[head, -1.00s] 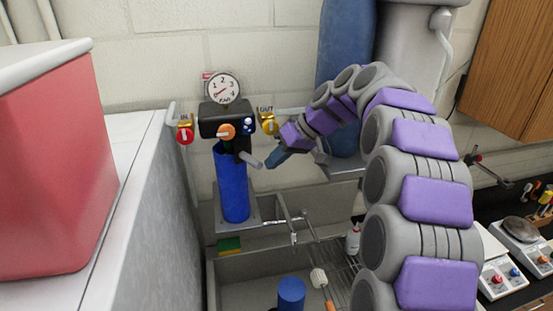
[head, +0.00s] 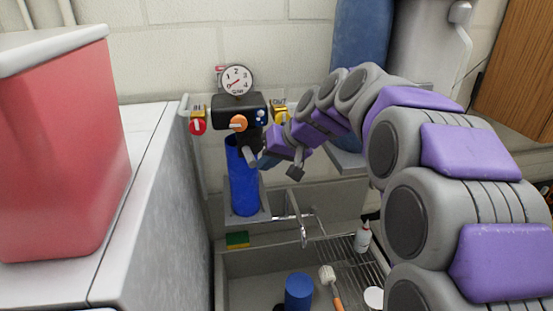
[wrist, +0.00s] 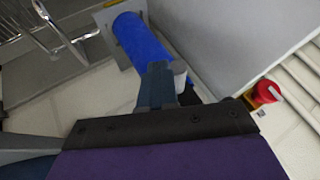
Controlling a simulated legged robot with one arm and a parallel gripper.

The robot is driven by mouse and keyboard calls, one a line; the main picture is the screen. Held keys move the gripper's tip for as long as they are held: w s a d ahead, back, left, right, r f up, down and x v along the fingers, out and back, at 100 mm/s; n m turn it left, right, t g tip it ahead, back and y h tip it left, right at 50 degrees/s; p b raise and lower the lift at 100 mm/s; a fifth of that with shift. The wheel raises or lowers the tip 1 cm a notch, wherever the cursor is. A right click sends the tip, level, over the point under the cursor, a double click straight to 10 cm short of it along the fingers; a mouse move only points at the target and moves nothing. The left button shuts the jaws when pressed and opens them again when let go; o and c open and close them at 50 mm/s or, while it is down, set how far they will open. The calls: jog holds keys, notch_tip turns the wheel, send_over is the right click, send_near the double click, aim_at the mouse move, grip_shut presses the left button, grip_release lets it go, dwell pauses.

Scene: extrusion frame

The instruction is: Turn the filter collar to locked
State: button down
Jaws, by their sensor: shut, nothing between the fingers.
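The filter has a blue upright housing (head: 243,185) under a black head (head: 238,110). A dark collar with a grey handle (head: 250,157) sits between them, the handle pointing toward the front right. My gripper (head: 266,161) is shut and empty just right of the handle. In the wrist view, the blue housing (wrist: 142,42) runs up and left past the shut fingers (wrist: 158,72). The grey handle end (wrist: 180,72) shows right beside them; I cannot tell whether they touch. Most of the collar is hidden.
A red valve knob (head: 198,126) is left of the head and a yellow one (head: 281,117) right of it. A gauge (head: 237,80) stands on top. Below are a faucet (head: 303,232) and a sink. A red bin (head: 60,150) stands at left.

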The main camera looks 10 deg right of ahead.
jog(key=shift+s+a, duration=0.2)
jog(key=shift+a, duration=0.8)
jog(key=shift+r, duration=0.15)
jog(key=shift+s+r, duration=0.15)
jog(key=shift+r, duration=0.05)
jog(key=s+f+p+v, duration=0.1)
jog(key=v, duration=0.8)
jog(key=s+a+f+g+h+b, duration=0.1)
jog(key=s+f+g+b, duration=0.1)
jog(key=s+f+b, duration=0.75)
jog(key=s+f+g+h+b, duration=0.2)
jog(key=s+f, duration=0.4)
jog(key=f, duration=0.8)
jog(key=s+d+f+g+h+b, duration=0.1)
jog(key=s+d+f+b, duration=0.2)
jog(key=s+f, duration=0.6)
jog(key=s+d+f+g+h+b, duration=0.1)
jog(key=s+d+f+g+b, duration=0.1)
jog(key=s+f+b, duration=0.5)
jog(key=shift+s+d+f+m+h, duration=0.35)
jog(key=shift+s+f, duration=0.75)
jog(key=shift+f, duration=1.3)
jog(key=shift+d, duration=0.1)
jog(key=shift+a, duration=0.35)
